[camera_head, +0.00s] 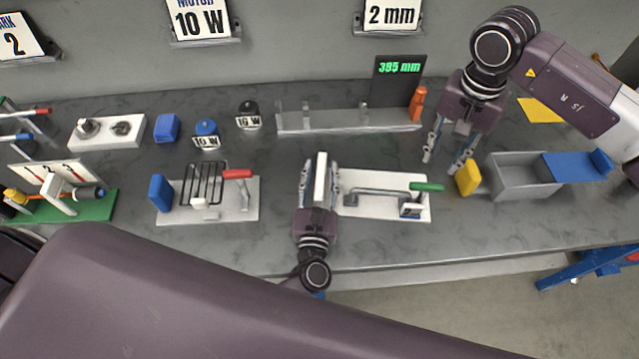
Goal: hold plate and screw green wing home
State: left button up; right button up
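A white plate (353,207) lies on the bench and carries a grey bent rod or clamp. The green wing (427,187) sticks out at the right end of that clamp, above the plate's right part. My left gripper (320,168) is at the plate's left end. Its fingers are apart, on either side of a white upright block (320,178); I cannot tell whether they press on it. My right gripper (442,168) points down above and to the right of the green wing. Its fingers are apart with nothing between them.
A grey fixture with a red handle (238,174) is to the left. A measuring rail (300,122) with an orange knob (418,103) and a display is behind.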

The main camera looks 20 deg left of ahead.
aim_at(428, 185)
pick_arm(q)
jog(key=shift+w+a, duration=0.1)
jog(key=shift+w, duration=0.45)
grip_shut()
pick_arm(e)
jog(key=o, duration=1)
jog(key=shift+r, duration=0.1)
jog(key=shift+o, duration=1.2)
jog(key=shift+r+n, duration=0.15)
jog(key=shift+n, duration=0.35)
jog(key=shift+o, duration=0.2)
jog(key=r+n, duration=0.1)
jog(key=n, duration=0.3)
jog(key=shift+r, duration=0.4)
jog(key=shift+n, duration=0.3)
notch_tip(428, 185, down, 12)
jog(key=shift+r, duration=0.1)
